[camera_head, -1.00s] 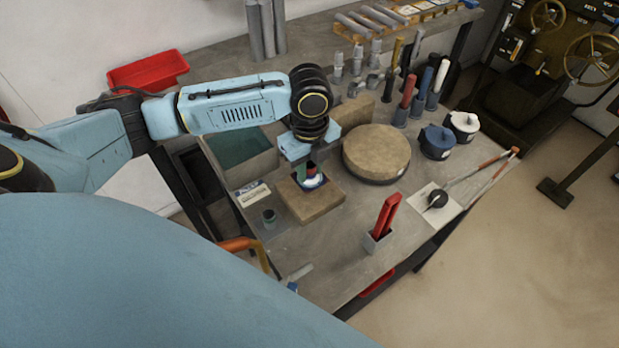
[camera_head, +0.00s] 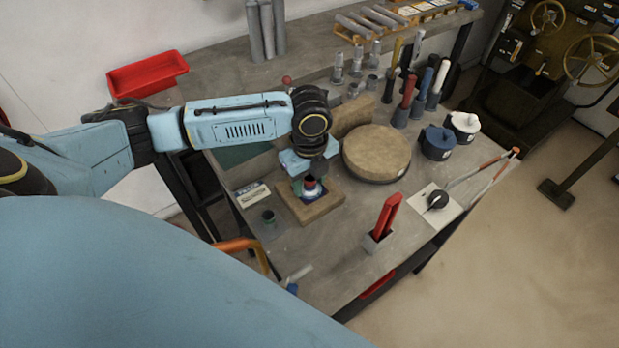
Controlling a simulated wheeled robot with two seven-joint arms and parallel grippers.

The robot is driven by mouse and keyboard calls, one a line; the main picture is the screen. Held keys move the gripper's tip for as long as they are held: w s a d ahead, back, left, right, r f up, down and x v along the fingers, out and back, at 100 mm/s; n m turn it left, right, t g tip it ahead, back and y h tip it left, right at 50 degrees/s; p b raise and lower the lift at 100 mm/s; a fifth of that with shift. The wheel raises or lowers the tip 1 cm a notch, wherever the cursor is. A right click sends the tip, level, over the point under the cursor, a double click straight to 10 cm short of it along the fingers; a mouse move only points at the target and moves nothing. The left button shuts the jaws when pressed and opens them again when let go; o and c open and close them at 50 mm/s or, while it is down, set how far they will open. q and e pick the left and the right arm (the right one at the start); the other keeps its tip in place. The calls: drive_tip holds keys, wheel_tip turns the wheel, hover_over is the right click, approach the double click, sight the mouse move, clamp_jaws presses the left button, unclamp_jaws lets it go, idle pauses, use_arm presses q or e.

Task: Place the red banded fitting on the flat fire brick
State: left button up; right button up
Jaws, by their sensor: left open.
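The flat fire brick (camera_head: 324,205) is a tan block lying on the workbench. The red banded fitting (camera_head: 310,183) stands on top of the brick; its red band shows above a pale, dark-edged lower part. My left gripper (camera_head: 309,174) comes down from above, open, right at the fitting and partly hiding it. I cannot tell whether a finger touches the fitting. My right gripper is not in view.
A round tan slab (camera_head: 376,152) is close on the right, and an upright tan brick (camera_head: 352,115) stands behind. Red-handled tongs (camera_head: 385,217) stand in a holder at front right.

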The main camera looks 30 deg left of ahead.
use_arm(q)
drive_tip(key=shift+r, duration=0.1)
wheel_tip(320, 180, up, 12)
drive_tip(key=p, duration=0.1)
idle(0.4)
drive_tip(key=shift+r+p, duration=0.15)
drive_tip(key=shift+p, duration=0.2)
